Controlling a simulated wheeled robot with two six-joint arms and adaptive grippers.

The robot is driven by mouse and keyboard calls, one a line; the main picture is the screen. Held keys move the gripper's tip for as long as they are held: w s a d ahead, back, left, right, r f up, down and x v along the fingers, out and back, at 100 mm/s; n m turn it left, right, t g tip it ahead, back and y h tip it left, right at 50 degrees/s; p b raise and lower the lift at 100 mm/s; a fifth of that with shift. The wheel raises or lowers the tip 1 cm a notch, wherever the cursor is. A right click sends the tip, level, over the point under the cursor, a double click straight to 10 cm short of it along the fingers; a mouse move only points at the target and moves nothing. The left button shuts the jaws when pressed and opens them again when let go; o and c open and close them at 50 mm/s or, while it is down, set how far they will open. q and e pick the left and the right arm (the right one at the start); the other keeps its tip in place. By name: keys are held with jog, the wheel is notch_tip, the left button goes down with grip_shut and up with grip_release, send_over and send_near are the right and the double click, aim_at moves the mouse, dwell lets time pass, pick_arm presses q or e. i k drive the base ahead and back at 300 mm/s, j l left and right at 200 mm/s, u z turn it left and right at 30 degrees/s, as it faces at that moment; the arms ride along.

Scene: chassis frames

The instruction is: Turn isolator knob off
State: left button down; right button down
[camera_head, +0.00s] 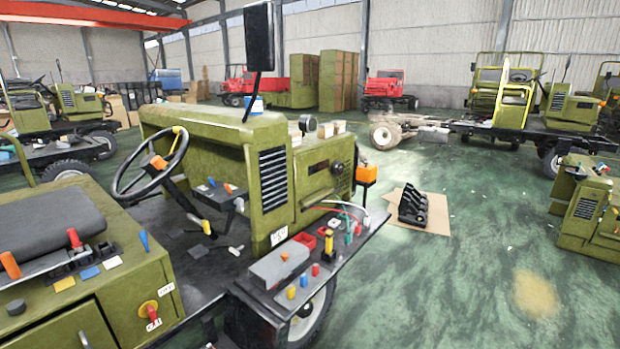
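A red rotary knob on a round yellow plate (148,309) looks like the isolator knob. It sits low on the front right face of the olive green box (110,290) at the lower left. A small white tag (153,325) hangs at the knob, and a white label (166,290) with dark marks is above and to its right. The knob's exact turn position is too small to tell. Neither of my grippers shows in the head view.
A black seat (50,225) and coloured levers (75,240) top the box. The steering wheel (150,165) and black deck (195,260) are to the right. A side shelf (345,250) carries tools and knobs.

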aim_at(150, 310)
jog(key=j+u, duration=0.1)
jog(key=u, duration=1.2)
